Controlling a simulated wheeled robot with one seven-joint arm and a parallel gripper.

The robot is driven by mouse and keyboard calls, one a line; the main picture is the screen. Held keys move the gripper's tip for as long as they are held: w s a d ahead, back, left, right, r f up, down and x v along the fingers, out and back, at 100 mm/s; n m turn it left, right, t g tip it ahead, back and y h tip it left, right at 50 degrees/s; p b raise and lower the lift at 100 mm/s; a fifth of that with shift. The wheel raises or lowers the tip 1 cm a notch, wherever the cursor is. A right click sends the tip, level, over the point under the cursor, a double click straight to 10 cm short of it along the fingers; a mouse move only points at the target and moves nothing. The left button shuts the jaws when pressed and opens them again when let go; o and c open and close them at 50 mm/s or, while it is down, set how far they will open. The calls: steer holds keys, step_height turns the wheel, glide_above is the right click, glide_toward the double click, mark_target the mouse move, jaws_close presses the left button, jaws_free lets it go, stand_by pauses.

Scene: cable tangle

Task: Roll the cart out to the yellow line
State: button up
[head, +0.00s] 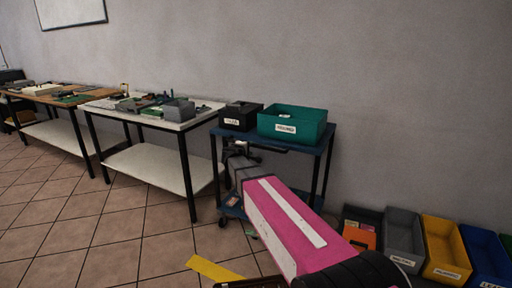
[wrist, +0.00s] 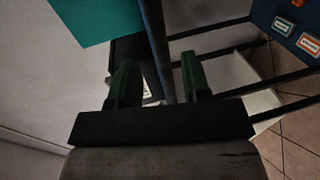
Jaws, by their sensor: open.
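The cart (head: 328,143) is dark blue with two shelves and castors, standing against the wall. Its top carries a teal bin (head: 293,124) and a smaller black bin (head: 241,116). The yellow line (head: 214,270) is on the tiles in front, partly cut off by my arm. My gripper (head: 238,149) is at the cart's front, just under the top shelf, partly hidden by my pink arm. In the wrist view my gripper (wrist: 157,72) is open, with a dark bar of the cart (wrist: 158,40) running between its fingers. I cannot tell whether they touch it.
A white-topped bench (head: 150,118) with parts stands left of the cart, close to it. Another bench (head: 50,96) is farther left. Labelled floor bins, including a yellow one (head: 446,247), line the wall at right. The tiled floor at front left is clear.

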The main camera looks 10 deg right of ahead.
mark_target(253, 146)
steer(key=x, duration=0.8)
jaws_close()
